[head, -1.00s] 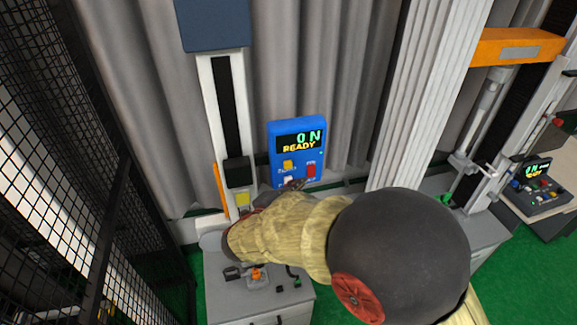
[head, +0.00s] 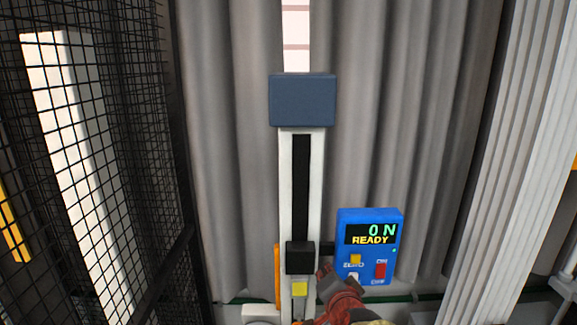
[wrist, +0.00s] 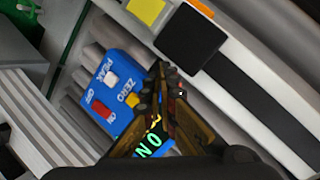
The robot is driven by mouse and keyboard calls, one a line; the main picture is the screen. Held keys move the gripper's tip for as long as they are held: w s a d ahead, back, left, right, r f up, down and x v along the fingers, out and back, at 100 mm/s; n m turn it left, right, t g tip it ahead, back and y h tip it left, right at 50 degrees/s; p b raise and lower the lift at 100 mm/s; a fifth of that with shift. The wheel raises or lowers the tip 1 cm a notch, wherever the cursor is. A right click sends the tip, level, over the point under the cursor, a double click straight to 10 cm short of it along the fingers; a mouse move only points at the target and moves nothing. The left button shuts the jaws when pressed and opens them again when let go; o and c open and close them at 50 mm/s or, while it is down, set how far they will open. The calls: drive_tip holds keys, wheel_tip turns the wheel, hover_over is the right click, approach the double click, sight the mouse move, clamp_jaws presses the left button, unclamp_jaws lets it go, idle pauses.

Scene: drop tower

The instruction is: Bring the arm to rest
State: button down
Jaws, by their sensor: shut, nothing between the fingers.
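My gripper (head: 327,274) is at the bottom of the head view, in front of the blue control box. In the wrist view its fingers (wrist: 163,78) come together at the tips, shut and empty. They cover part of the blue box (wrist: 122,70), which shows a red switch, a white button and a yellow button. In the head view this box (head: 349,219) reads "0 N" and "READY". I cannot tell whether the fingertips touch anything.
The white drop tower column (head: 286,180) stands left of the box, with a dark blue block (head: 302,101) high up and a black block (head: 300,258) low down. A black mesh fence (head: 110,130) is at left, a ribbed light column (head: 530,130) at right, grey curtains (head: 235,140) behind.

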drive_tip(key=s+d+f+n+g+b, duration=0.2)
drive_tip(key=s+f, duration=0.3)
drive_tip(key=s, duration=0.4)
drive_tip(key=s+d+f+n+g+b, duration=0.3)
drive_tip(key=s+d+f+n+b, duration=0.1)
drive_tip(key=s, duration=0.6)
drive_tip(key=s+d+f+n+g+b, duration=0.2)
drive_tip(key=s+d+f+n+b, duration=0.1)
drive_tip(key=s, duration=0.6)
wheel_tip(320, 180, down, 3)
drive_tip(key=shift+s+d+r+n+g+h+b, duration=0.2)
drive_tip(key=shift+s+d+n+g+h+b, duration=0.1)
drive_tip(key=shift+n+g+h+b, duration=0.15)
drive_tip(key=c, duration=2.6)
unclamp_jaws()
drive_tip(key=shift+w, duration=0.1)
